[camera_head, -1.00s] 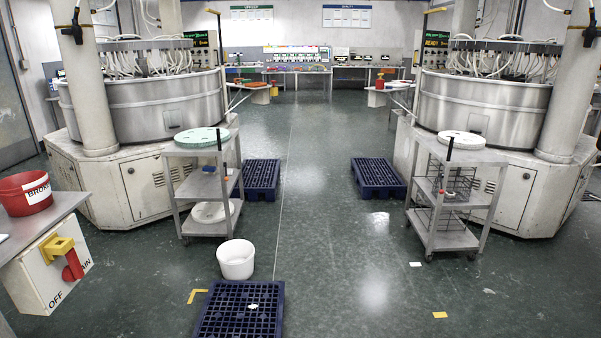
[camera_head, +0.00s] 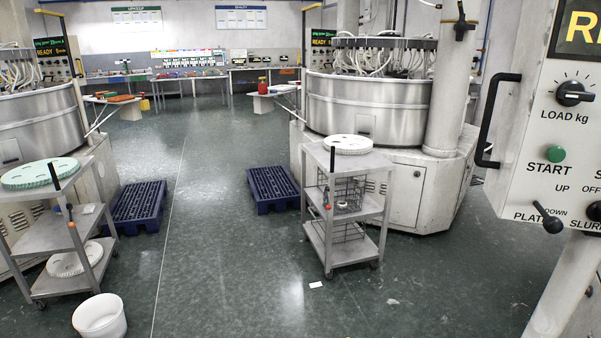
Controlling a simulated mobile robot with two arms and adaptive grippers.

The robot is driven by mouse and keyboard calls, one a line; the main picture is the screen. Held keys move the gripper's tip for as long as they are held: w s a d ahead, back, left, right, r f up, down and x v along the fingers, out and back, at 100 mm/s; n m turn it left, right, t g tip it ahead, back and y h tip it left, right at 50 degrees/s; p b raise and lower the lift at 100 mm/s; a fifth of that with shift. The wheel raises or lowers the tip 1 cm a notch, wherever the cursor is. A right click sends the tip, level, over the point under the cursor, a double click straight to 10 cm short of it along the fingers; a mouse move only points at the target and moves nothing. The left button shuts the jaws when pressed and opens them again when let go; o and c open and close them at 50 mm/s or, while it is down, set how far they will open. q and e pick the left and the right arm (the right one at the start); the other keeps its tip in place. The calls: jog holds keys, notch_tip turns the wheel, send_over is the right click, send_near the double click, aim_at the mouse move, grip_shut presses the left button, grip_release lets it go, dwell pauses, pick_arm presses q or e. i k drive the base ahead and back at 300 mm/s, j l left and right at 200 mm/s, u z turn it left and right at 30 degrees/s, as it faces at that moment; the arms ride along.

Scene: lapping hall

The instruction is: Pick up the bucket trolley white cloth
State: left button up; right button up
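A grey trolley (camera_head: 65,238) stands at the left. A pale green round plate (camera_head: 42,173) is on the top shelf and a white round plate (camera_head: 75,259) on the bottom shelf. Neither of my grippers shows.
A second trolley (camera_head: 350,208) with wire baskets stands at centre right. Blue pallets (camera_head: 138,206) (camera_head: 273,188) lie on the floor, with a clear aisle between. A control panel (camera_head: 560,140) is close at the right. Lapping machines (camera_head: 365,108) stand behind.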

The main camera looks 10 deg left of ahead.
aim_at(88, 209)
jog(key=i+u, duration=0.4)
jog(key=i, duration=0.3)
jog(key=i+l+u, duration=0.15)
jog(key=i+u, duration=0.3)
jog(key=i, duration=0.3)
jog(key=i+u, duration=0.1)
jog(key=i, duration=1.7)
jog(key=i+u, duration=0.2)
jog(key=i, duration=0.4)
jog(key=i+l+u, duration=0.1)
jog(key=i+u, duration=0.15)
jog(key=i, duration=0.35)
jog(key=i+l+u, duration=0.2)
jog(key=i, duration=0.4)
